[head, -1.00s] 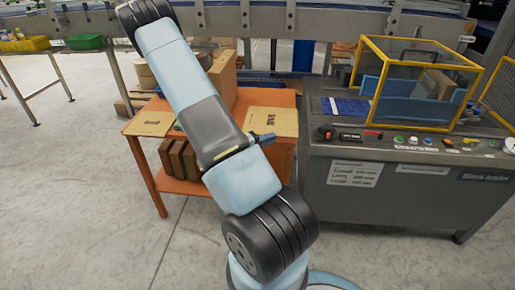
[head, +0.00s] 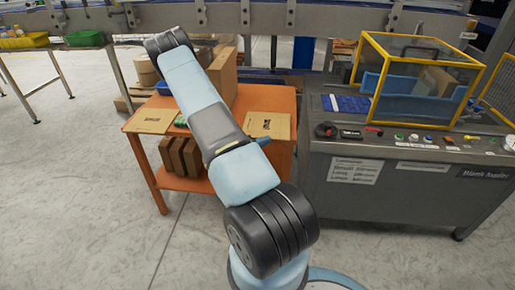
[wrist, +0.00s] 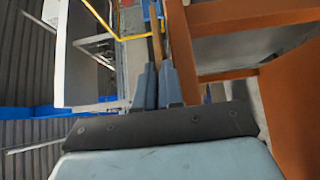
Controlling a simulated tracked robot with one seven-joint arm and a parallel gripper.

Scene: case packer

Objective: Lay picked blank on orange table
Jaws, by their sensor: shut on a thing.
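In the wrist view my gripper (wrist: 157,85) is shut on a thin brown strip, which looks like a cardboard blank (wrist: 156,38) seen edge-on. In the head view my own arm hides the gripper and the held blank. The orange table (head: 165,183) stands left of the machine. It also fills the right side of the wrist view (wrist: 240,17), close beside the fingers. A flat tan blank (head: 152,121) lies on the table's left end, and another printed flat piece (head: 268,125) lies on its right part.
A tall carton (head: 223,76) stands at the table's back, and several brown cartons (head: 180,157) sit on its lower shelf. A small green item (head: 181,121) lies near the top's middle. The grey machine (head: 385,190) with a yellow-framed guard (head: 420,75) borders the right.

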